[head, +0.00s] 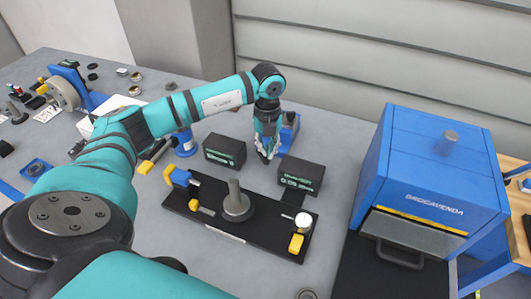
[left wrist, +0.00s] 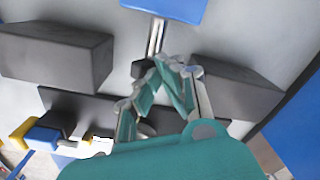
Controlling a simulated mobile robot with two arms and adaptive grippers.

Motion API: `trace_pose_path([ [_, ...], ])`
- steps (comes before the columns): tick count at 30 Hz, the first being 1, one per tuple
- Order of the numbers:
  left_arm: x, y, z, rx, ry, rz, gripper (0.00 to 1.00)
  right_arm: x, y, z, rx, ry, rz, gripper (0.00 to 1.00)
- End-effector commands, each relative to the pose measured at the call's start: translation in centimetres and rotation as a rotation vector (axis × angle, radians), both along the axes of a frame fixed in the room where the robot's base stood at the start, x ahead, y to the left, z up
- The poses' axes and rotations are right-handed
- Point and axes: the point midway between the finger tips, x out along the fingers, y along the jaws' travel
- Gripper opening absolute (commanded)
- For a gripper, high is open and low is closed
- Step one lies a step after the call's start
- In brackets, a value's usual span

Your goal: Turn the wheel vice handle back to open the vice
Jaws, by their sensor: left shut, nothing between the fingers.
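A blue fixture (head: 289,130), which may be the wheel vice, stands behind my left gripper (head: 265,156) and is partly hidden by it. In the left wrist view a blue block (left wrist: 170,8) shows at the top, with silver rods (left wrist: 155,38) running from it towards a small black part (left wrist: 142,68). My left gripper (left wrist: 172,64) is shut and empty, its fingertips close together near that black part. I cannot tell whether they touch it. No handle can be made out clearly. My right gripper is not in view.
Two black boxes (head: 224,150) (head: 301,176) flank my left gripper. In front lies a black base plate (head: 262,242) with a grey flanged post (head: 236,205) and yellow parts. A blue machine (head: 430,165) stands at right. Small parts and a blue machine (head: 82,82) occupy the left side.

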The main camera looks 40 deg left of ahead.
Motion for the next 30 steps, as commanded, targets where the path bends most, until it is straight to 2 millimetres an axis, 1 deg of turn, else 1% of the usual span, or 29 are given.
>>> trace_pose_path([
  [1, -0.1, 0.4, 0.0, 0.006, 0.001, 0.005, 0.0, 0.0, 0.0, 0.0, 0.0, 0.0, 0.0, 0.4],
  [3, -0.1, 0.6, 0.0, 0.006, 0.001, 0.005, 0.0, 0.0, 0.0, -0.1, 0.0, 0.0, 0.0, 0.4],
  [30, -0.7, 2.7, -0.1, 0.004, 0.002, 0.003, 0.0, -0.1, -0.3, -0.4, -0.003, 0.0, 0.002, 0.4],
])
